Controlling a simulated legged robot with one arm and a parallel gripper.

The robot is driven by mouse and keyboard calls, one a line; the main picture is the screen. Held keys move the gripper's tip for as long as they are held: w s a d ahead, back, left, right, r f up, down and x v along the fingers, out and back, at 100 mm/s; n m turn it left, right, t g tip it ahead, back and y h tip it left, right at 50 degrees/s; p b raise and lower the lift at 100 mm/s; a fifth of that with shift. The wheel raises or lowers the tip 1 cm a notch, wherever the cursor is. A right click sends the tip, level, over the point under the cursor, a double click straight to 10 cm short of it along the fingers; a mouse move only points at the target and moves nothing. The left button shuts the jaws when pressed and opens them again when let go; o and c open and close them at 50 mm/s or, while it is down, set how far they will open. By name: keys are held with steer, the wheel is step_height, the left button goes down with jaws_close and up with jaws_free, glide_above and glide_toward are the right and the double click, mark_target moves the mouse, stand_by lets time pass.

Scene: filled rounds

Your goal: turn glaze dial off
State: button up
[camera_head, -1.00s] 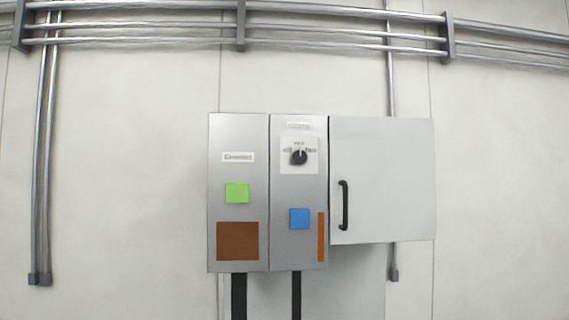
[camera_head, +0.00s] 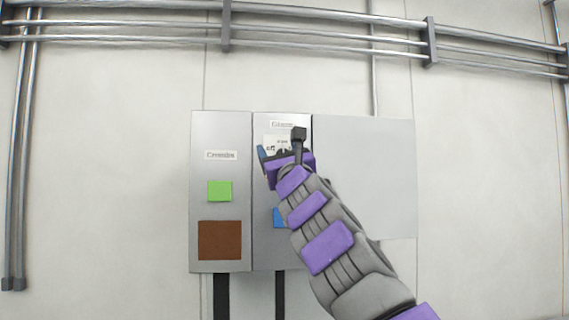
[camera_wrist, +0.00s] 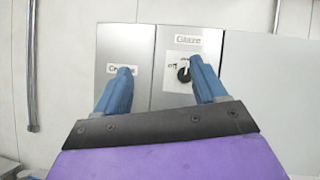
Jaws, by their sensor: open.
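The glaze dial (camera_wrist: 184,71) is a black round knob on a white plate (camera_wrist: 172,84), on a grey metal box labelled "Glaze" (camera_wrist: 188,40). In the wrist view it shows just left of my gripper's right finger. My gripper (camera_wrist: 164,78) is open, with its two blue fingers spread apart and nothing between them but the box fronts behind. In the head view my gripper (camera_head: 270,150) is in front of the Glaze box (camera_head: 262,190) and hides the dial; part of the white plate shows. I cannot tell whether a finger touches the dial.
A second grey box (camera_head: 222,130) with a green square (camera_head: 220,191) and a brown square (camera_head: 220,240) stands left of the Glaze box. A light grey cabinet door (camera_head: 370,170) is on the right. Pipes (camera_head: 330,40) run along the wall above.

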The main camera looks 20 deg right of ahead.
steer(key=w+d+f+m+g+h, duration=0.3)
steer(key=w+d+f+m+h, duration=0.15)
steer(key=d+f+m, duration=0.2)
steer(key=w+d+r+p, duration=0.1)
steer(key=w+r+p, duration=0.2)
steer(key=w+p, duration=0.4)
steer(key=w+d+r+n+p, duration=0.1)
steer(key=w+p, duration=0.7)
steer(key=p, duration=0.9)
steer(key=shift+w+d+r+y+p, duration=0.25)
steer(key=shift+d+r+y, duration=0.35)
steer(key=shift+r, duration=0.65)
steer(key=shift+d, duration=0.15)
